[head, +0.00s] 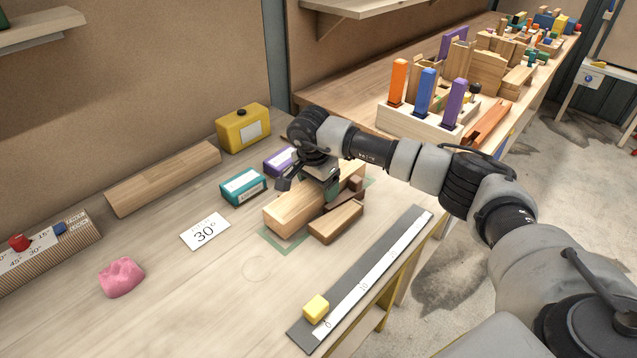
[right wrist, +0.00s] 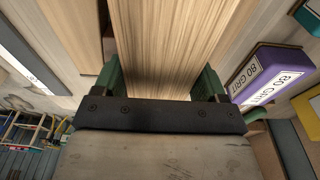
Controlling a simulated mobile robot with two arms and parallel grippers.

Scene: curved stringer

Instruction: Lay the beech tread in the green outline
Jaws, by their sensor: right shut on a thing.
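The beech tread (head: 289,212), a long pale wooden block, lies over the green outline (head: 279,246) on the bench. Parts of the outline show past its near end and beyond its far end. My right gripper (head: 319,188) is above the tread and shut on it. In the right wrist view the tread (right wrist: 163,45) sits between the two green fingers of my right gripper (right wrist: 160,82). I cannot tell whether its underside touches the bench. The gripper hides the tread's middle. My left gripper is not in view.
Darker wooden blocks (head: 336,222) stand close along the tread's right side. A teal box (head: 243,187) and a purple box (head: 279,161) stand to its left. A 30° card (head: 205,231), pink lump (head: 121,277) and ruler (head: 367,278) with a yellow cube (head: 316,308) lie nearby.

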